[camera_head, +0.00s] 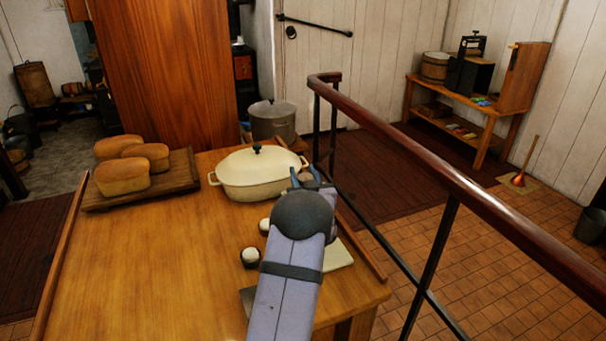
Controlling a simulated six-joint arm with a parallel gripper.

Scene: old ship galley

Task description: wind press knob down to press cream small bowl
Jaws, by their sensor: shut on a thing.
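My gripper (306,177) shows as blue parts beyond the dark round joint of my arm, in front of the cream casserole. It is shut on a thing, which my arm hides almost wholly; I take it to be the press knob. The press itself cannot be made out behind my arm. A grey flat edge (247,298) shows left of my arm, low on the table. Two small round vessels with pale tops, one light (264,227) and one dark (250,258), stand left of my arm. I cannot tell whether a cream small bowl lies under the press.
A lidded cream casserole (258,172) stands at the table's back right, beside a grey pot (272,121). Several loaves (123,177) sit on a wooden board (181,174). A cream slab (338,257) lies right of my arm. A railing (447,179) runs along the right. The table's left front is clear.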

